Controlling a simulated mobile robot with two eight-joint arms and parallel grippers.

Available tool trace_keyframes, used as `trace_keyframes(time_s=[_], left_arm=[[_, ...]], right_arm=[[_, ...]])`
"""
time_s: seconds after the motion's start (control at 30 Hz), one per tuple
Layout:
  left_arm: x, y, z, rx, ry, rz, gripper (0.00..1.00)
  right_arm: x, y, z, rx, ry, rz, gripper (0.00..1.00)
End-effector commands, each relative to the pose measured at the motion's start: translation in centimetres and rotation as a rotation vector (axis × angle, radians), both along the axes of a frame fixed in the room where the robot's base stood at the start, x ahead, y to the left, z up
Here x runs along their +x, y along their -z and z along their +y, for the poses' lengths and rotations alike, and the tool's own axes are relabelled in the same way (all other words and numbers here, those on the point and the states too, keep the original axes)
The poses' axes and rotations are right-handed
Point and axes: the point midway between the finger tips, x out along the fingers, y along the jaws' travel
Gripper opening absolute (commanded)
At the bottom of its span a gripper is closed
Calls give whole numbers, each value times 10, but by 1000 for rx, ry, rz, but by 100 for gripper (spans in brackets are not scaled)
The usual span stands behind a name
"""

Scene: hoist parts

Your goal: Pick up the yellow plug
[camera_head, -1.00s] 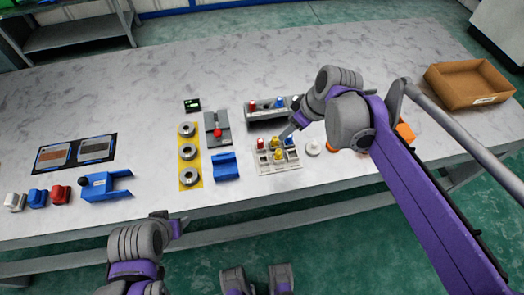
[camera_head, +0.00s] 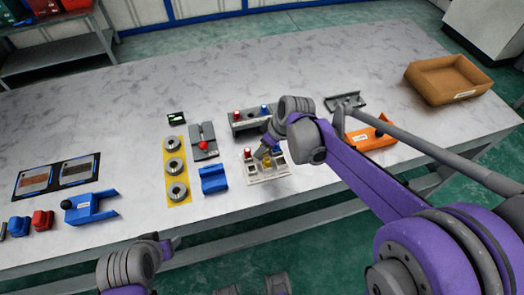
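A small white socket board (camera_head: 284,173) lies near the front edge of the table. A yellow plug (camera_head: 266,161) shows as a small patch in the middle of the board, partly hidden by my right gripper. A red plug (camera_head: 248,153) stands at the board's back left. My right gripper (camera_head: 262,154) points down at the board, at or just above the yellow plug. Its fingers are too small and covered to tell whether they touch or hold it. My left gripper (camera_head: 167,248) is low in front of the table, away from the board; its fingers are unclear.
A grey rack (camera_head: 242,126) with red and blue plugs stands behind the board. A blue block (camera_head: 213,180) and a yellow strip with grey rings (camera_head: 180,197) are to the left. An orange part (camera_head: 372,138) and a cardboard box (camera_head: 415,73) are to the right.

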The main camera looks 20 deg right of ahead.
Motion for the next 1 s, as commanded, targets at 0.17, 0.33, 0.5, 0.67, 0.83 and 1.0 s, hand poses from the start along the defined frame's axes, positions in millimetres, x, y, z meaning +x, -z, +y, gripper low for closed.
trace_keyframes(time_s=[0.17,0.33,0.5,0.67,0.83,1.0], left_arm=[[0,0,0,0,0,0,59],[0,0,0,0,0,0,59],[0,0,0,0,0,0,59],[0,0,0,0,0,0,59],[0,0,0,0,0,0,59],[0,-1,0,0,0,0,59]], right_arm=[[1,3,1,0,0,0,60],[1,2,1,-1,0,-1,44],[1,2,1,-1,0,-1,14],[1,2,0,-1,0,-1,0],[1,2,0,0,1,0,0],[1,-2,0,0,1,0,0]])
